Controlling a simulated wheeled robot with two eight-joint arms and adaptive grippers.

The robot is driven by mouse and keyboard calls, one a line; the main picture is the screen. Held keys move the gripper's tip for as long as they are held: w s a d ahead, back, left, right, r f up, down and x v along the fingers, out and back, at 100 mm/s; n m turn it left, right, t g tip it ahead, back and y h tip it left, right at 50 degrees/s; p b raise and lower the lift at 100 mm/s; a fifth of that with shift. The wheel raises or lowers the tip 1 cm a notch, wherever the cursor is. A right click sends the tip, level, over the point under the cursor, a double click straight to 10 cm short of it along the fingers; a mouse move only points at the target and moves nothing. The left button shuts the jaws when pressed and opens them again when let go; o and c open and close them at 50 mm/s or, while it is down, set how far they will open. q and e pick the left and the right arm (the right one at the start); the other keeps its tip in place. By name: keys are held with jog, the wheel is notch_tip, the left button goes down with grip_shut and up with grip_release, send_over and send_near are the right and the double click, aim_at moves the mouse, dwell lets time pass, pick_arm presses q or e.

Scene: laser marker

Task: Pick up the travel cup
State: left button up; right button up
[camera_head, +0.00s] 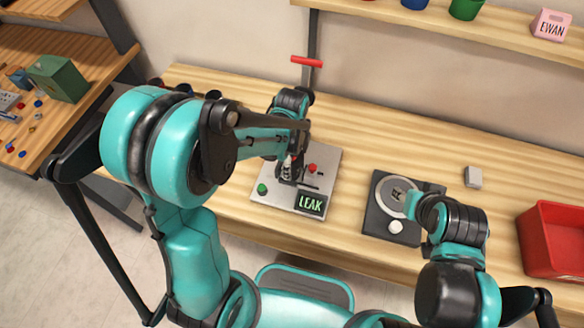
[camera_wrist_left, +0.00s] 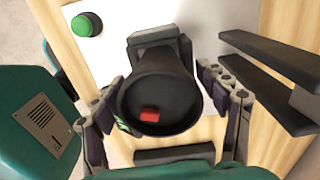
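A black, round, hollow vessel, which I take to be the travel cup (camera_wrist_left: 180,82), sits between the fingers of my left gripper (camera_wrist_left: 165,100) in the left wrist view. Its open mouth faces the camera and a small red patch shows inside. The finger pads lie close along both sides of it; I cannot tell whether they press on it.
The plate has a green button (camera_head: 262,189) and a red knob (camera_head: 312,168). To the right are a dark station with a round disc (camera_head: 385,190), a small grey block (camera_head: 473,177) and a red bin (camera_head: 555,238). Bare tabletop lies behind them.

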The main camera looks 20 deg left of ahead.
pick_arm(q)
jog(key=c, duration=0.4)
